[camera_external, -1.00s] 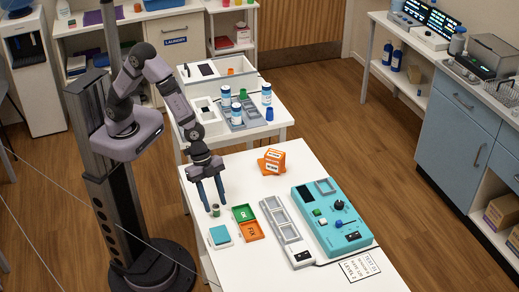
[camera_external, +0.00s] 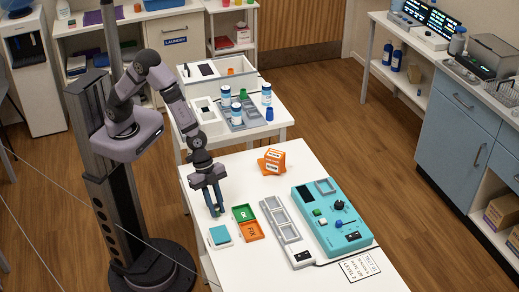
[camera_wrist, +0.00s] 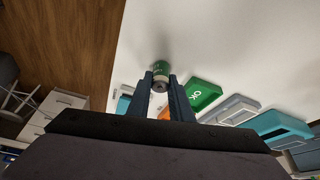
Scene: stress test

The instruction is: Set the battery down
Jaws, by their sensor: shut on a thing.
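The battery (camera_wrist: 161,70) is a small green cylinder with a paler band and a dark end. It sits between the fingertips of my gripper (camera_wrist: 160,84) in the wrist view. In the external view my gripper (camera_external: 217,213) points down just left of the green OK tray (camera_external: 243,213), low over the white table (camera_external: 290,170). I cannot tell whether the battery touches the table.
An orange FIX tray (camera_external: 251,231) adjoins the green tray. A teal pad on a white base (camera_external: 220,236) lies in front. A grey slotted rack (camera_external: 282,220), a teal tester (camera_external: 330,217) and an orange box (camera_external: 272,161) stand to the right. Bare table lies behind the trays.

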